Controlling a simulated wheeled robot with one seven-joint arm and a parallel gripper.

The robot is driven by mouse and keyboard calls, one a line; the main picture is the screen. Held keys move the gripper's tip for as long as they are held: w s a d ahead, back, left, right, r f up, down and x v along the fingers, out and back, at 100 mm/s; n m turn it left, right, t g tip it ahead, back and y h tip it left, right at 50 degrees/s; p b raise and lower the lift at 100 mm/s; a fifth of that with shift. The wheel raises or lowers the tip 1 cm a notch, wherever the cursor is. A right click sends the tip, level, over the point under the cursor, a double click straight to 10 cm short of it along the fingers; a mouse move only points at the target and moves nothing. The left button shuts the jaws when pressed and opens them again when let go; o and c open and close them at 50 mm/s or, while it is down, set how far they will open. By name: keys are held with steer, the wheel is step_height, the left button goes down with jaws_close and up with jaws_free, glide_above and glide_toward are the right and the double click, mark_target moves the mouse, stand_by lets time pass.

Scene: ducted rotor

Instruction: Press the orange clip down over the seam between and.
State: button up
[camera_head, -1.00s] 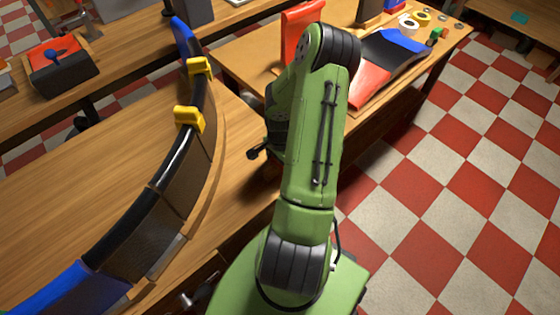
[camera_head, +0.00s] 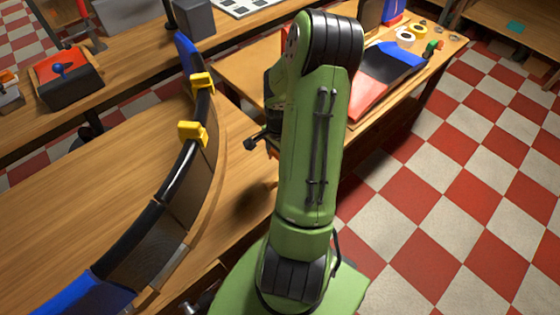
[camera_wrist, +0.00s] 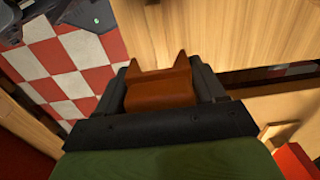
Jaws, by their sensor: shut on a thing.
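My gripper (camera_wrist: 165,82) is shut on the orange clip (camera_wrist: 160,92) in the wrist view. The clip is a block with two upright prongs and looks brownish in shadow. It is held in the air, apart from the duct. In the head view my gripper and the clip are hidden behind my green arm. A curved duct wall of dark panels (camera_head: 184,197) with blue ends (camera_head: 82,296) stands on the wooden bench at the left. Seams show between its panels. Two yellow clips (camera_head: 192,133) (camera_head: 202,82) sit over its top edge.
Bare bench top (camera_head: 70,195) lies left of the duct. A back bench carries a black box with a red top (camera_head: 65,75). A side table at the upper right holds a red and blue panel (camera_head: 385,68) and tape rolls (camera_head: 405,38). Checkered floor is open at right.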

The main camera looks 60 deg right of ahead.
steer(key=shift+r+p, duration=1.85)
steer(key=shift+r, duration=0.65)
steer(key=shift+w+f, duration=0.1)
